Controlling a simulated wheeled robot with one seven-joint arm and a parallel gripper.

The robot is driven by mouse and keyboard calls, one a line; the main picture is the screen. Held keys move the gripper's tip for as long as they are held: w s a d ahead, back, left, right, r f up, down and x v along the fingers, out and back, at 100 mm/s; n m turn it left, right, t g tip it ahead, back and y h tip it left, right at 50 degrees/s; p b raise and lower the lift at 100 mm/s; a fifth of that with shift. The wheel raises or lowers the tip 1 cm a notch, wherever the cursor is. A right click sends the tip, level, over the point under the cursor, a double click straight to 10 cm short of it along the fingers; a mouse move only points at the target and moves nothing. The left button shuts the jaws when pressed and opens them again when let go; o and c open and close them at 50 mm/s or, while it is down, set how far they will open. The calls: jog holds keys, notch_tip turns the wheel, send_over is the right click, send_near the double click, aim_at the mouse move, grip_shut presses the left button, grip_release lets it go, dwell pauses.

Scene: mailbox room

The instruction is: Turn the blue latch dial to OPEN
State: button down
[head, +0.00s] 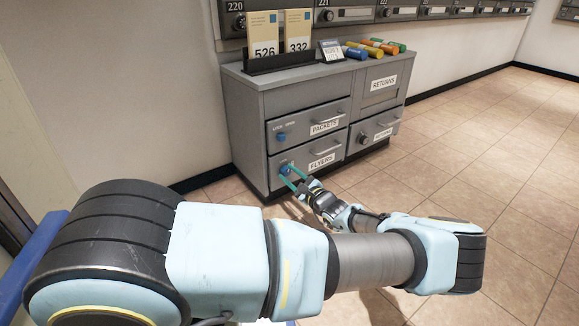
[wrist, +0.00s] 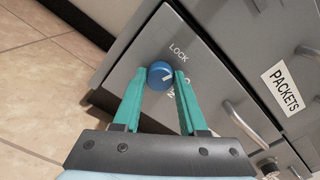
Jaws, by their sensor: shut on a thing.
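The blue latch dial (wrist: 157,72) sits on the FLYERS drawer, the lower left drawer of the grey cabinet; it also shows in the head view (head: 284,169). My gripper (wrist: 160,75) has its two teal fingers on either side of the dial and is shut on it. It also shows in the head view (head: 290,172). A white mark on the dial points to the right in the wrist view. The word LOCK (wrist: 178,53) reads above and right of the dial. Other lettering beside the dial is partly hidden by the right finger.
A second blue dial (head: 281,137) is on the PACKETS drawer above. Drawer handles (wrist: 240,124) stick out near my gripper. Cards numbered 526 and 332 (head: 298,31) and several coloured tubes (head: 372,48) are on the cabinet top (head: 290,76). The tiled floor (head: 490,140) is clear at right.

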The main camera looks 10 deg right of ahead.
jog(key=m+p, duration=0.2)
jog(key=m, duration=0.1)
jog(key=shift+r+p, duration=0.2)
jog(key=shift+p, duration=0.1)
jog(key=m+p, duration=0.2)
jog(key=m, duration=0.1)
jog(key=shift+f+m, duration=0.1)
jog(key=shift+m, duration=0.2)
jog(key=m+p, duration=0.1)
jog(key=m, duration=0.2)
jog(key=shift+m, duration=0.3)
jog(key=shift+f+m+p, duration=0.15)
jog(key=shift+m+p, duration=0.4)
jog(key=shift+m, duration=1.35)
jog(key=shift+c, duration=2.2)
grip_release()
jog(key=shift+d, duration=0.1)
